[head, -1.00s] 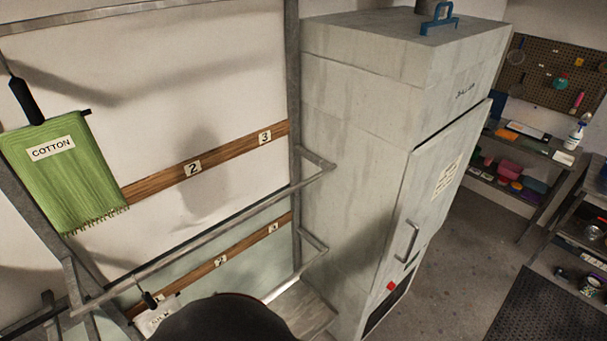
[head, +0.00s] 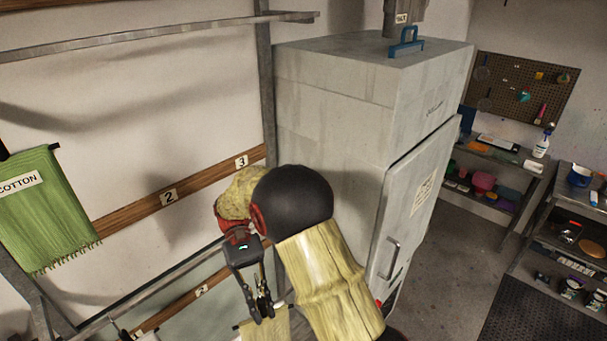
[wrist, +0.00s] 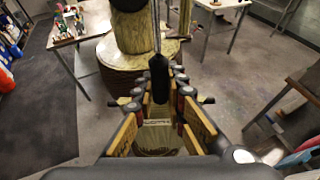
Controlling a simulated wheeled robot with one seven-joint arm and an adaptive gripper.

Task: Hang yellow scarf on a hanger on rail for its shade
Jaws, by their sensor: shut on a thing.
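My gripper (head: 261,303) points down at the bottom middle of the head view, shut on the black grip of a hanger (wrist: 158,80). A pale yellow scarf (head: 266,327) hangs below it, mostly cut off by the frame's lower edge. In the wrist view the black grip stands between the fingers, with a pale label and cloth (wrist: 157,140) below, too small to read. An upper rail (head: 150,37) runs across the top left, above a wooden board with tags 2 (head: 169,197) and 3 (head: 241,162). A lower rail (head: 165,286) passes left of my gripper.
A green scarf labelled COTTON (head: 45,215) hangs at the left. A tall grey cabinet (head: 335,115) stands right of the rails. A second board with a tag 2 (head: 201,290) lies lower down. Shelves (head: 490,180) stand at the right; open floor (head: 440,260) lies between.

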